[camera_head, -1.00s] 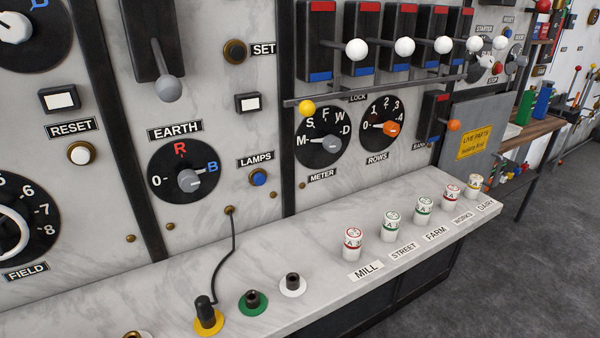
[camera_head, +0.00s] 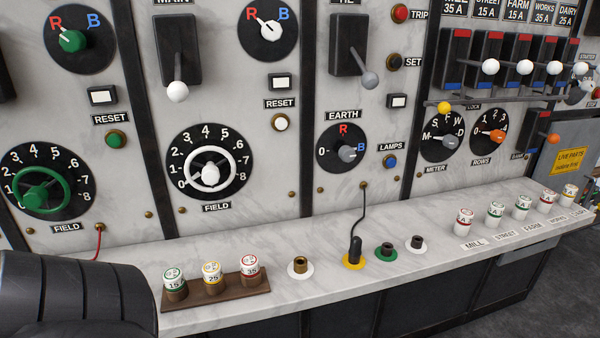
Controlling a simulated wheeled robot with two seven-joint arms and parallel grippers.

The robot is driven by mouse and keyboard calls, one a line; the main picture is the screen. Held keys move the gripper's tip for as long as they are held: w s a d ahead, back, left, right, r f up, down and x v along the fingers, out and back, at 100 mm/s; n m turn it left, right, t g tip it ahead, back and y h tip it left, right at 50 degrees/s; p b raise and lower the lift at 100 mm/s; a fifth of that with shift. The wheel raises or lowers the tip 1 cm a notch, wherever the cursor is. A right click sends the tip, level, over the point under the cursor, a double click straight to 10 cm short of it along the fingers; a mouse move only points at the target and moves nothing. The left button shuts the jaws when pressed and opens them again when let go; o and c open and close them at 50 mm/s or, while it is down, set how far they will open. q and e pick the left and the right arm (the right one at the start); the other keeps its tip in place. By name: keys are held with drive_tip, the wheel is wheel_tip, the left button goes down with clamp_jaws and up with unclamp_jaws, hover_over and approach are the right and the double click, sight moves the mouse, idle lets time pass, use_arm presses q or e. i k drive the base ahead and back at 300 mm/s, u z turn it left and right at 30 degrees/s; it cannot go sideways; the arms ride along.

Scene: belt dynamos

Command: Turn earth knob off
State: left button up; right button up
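The earth knob (camera_head: 347,153) is a grey knob on a black round dial under the EARTH label (camera_head: 343,115), right of the picture's middle. The dial has a white 0 at its left, a red R at its top and a blue B at its right. The knob's pointer is turned to the right, toward B. Neither gripper shows in the head view. A dark rounded part at the lower left looks like my own arm; its gripper is out of the picture.
A marble shelf (camera_head: 330,262) runs below the panel. It holds a wooden rack (camera_head: 215,294) with several fuses, a black plug (camera_head: 355,250) with a cord in a yellow socket, and more fuses (camera_head: 464,222) at right. A lever (camera_head: 370,78) hangs above the earth dial.

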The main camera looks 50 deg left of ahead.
sight(348, 154)
drive_tip(key=k, duration=0.35)
drive_tip(key=u, duration=1.35)
